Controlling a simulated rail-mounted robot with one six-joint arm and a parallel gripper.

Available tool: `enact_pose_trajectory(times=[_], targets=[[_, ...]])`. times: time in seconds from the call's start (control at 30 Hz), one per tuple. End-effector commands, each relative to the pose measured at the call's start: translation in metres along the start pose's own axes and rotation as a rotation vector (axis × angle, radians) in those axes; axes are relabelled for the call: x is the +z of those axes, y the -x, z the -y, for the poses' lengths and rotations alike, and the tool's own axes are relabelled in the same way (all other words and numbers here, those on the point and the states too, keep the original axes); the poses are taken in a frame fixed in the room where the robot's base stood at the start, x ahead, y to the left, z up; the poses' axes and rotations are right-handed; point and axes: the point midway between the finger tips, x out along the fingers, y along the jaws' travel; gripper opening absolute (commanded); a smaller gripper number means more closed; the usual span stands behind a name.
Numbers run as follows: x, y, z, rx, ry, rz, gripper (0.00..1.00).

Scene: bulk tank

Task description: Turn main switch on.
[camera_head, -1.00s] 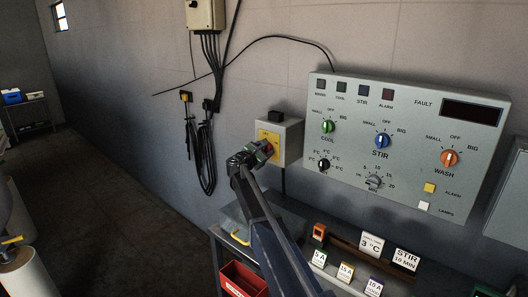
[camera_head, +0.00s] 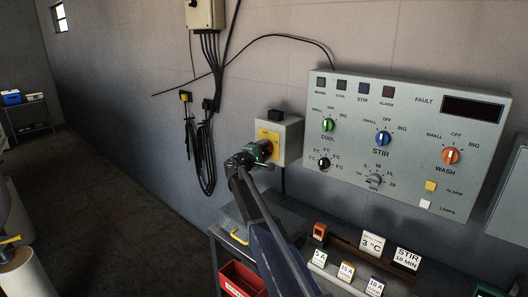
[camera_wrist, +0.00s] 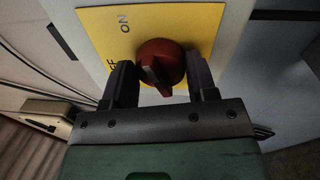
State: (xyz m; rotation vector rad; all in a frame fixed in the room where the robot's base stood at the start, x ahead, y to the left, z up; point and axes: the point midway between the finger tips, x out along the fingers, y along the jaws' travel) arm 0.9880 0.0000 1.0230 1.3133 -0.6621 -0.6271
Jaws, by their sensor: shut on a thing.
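The main switch is a grey box (camera_head: 292,138) on the wall with a yellow plate (camera_wrist: 205,22) and a red rotary knob (camera_wrist: 160,62). In the wrist view the plate reads ON at upper left; the OFF lettering below it is partly hidden by my left finger. My gripper (camera_wrist: 161,82) has one dark finger on each side of the knob and is shut on it. The knob's raised grip slants between the fingers. In the head view my gripper (camera_head: 262,153) is at the front of the box and covers much of the plate and knob.
A grey control panel (camera_head: 400,100) with coloured knobs is on the wall to the right. Below are a bench with small labelled cards (camera_head: 372,243) and a red bin (camera_head: 240,279). Black cables (camera_head: 207,165) hang on the wall to the left.

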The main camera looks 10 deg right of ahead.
Motion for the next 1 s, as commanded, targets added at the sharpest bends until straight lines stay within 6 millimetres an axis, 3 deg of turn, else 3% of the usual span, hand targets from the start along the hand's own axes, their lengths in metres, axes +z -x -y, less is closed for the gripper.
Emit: enact_pose_trajectory(times=[0.43,1.0], targets=[[-0.0011,0.0001,0.0012,0.006,-0.297,0.026,0.29],[-0.0011,0.0002,0.0015,0.007,-0.368,0.032,0.29]])
